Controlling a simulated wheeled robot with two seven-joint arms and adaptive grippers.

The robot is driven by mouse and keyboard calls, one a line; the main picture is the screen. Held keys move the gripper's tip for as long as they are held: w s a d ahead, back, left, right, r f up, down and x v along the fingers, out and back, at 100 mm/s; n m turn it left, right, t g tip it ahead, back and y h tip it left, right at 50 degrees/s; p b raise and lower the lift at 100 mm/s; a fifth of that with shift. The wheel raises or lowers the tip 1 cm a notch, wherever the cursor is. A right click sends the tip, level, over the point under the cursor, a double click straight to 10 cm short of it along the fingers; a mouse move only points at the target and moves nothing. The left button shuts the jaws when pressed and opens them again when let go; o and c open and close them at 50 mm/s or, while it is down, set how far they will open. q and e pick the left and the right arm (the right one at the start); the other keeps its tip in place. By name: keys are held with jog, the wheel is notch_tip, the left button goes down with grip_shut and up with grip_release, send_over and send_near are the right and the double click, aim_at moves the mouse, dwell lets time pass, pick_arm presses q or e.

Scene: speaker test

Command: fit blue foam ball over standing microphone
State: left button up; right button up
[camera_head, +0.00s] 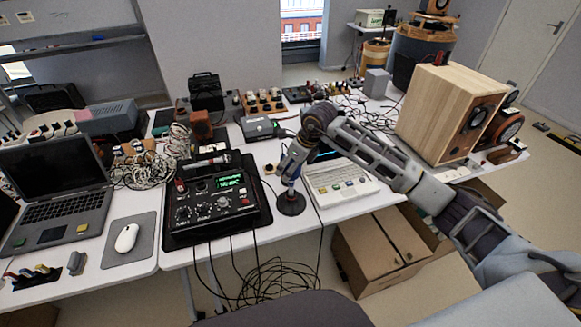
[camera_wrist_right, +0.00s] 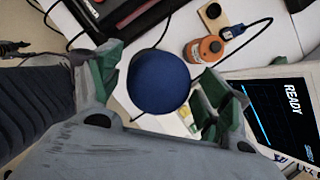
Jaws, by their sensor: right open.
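The blue foam ball (camera_wrist_right: 159,82) sits between the open fingers of my right gripper (camera_wrist_right: 163,88) in the wrist view, with gaps on both sides. In the head view this gripper (camera_head: 289,175) points down over a round dark stand base (camera_head: 291,206) at the table's front edge. The gripper hides most of what is above that base. The ball covers whatever is under it, so I cannot tell how it sits on the microphone. My left gripper is not in view.
A black mixer (camera_head: 215,204) stands left of the base, with a handheld microphone (camera_head: 205,161) lying behind its panel. An orange reel (camera_wrist_right: 207,49) and cables lie near the ball. Cables hang off the front edge.

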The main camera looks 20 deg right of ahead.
jog(key=v, duration=1.1)
jog(key=shift+r, duration=0.2)
jog(key=shift+d, duration=0.15)
